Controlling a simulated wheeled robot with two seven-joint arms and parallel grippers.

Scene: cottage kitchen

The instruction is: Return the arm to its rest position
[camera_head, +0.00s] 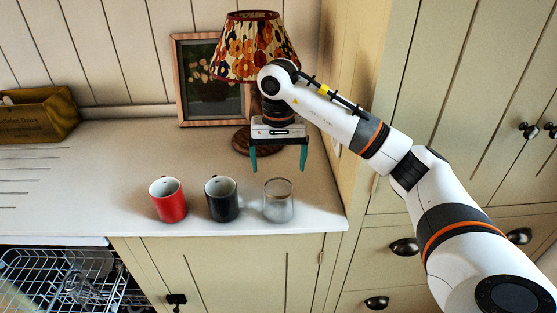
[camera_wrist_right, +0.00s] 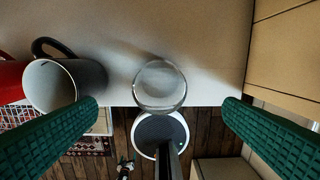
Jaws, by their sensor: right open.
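My right gripper (camera_head: 278,160) is open and empty, above the counter behind a clear glass (camera_head: 278,199). Its green fingers are spread wide apart. In the right wrist view the gripper (camera_wrist_right: 160,125) shows its two fingers at either side, with the glass (camera_wrist_right: 159,86) between them, near the counter's front edge and touching neither finger. The glass stands upright. My right arm reaches in from the lower right. My left gripper is not in view.
A red mug (camera_head: 168,200) and a black mug (camera_head: 221,199) stand left of the glass. A lamp (camera_head: 252,48) and a picture frame (camera_head: 183,85) stand behind. A wooden box (camera_head: 40,115) is at left, above an open dishwasher rack (camera_head: 60,275). Cabinets rise at right.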

